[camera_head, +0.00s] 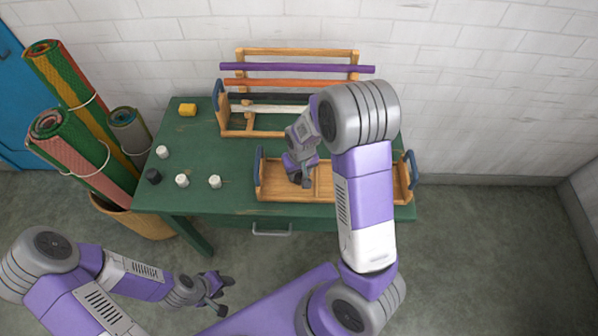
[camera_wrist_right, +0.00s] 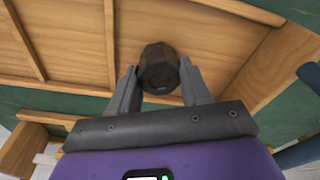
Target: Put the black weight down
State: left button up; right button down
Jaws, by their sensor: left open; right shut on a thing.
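My right gripper (camera_head: 300,177) reaches down over the wooden tray (camera_head: 325,187) on the green table. In the right wrist view my right gripper (camera_wrist_right: 159,88) is shut on a dark, faceted weight (camera_wrist_right: 159,64), with one finger on each side of it. Wooden tray floor (camera_wrist_right: 80,45) shows behind the weight, with thin dividers; whether the weight touches the floor I cannot tell. Another black weight (camera_head: 153,176) stands at the table's left edge. My left gripper (camera_head: 219,291) is open and empty, low in front of the table.
A wooden rack (camera_head: 240,52) with coloured rods stands at the back. Rolled mats (camera_head: 75,150) stand in a basket at the left.

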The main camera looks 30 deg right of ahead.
aim_at(301, 176)
jog(key=c, duration=1)
grip_release()
jog(key=shift+f, duration=0.2)
jog(key=o, duration=0.5)
notch_tip(301, 176, up, 12)
jog(key=s+p, duration=0.1)
jog(key=p, duration=0.3)
jog(key=shift+s+a+r, duration=0.15)
jog(key=shift+r, duration=0.05)
jog(key=shift+s+f, duration=0.1)
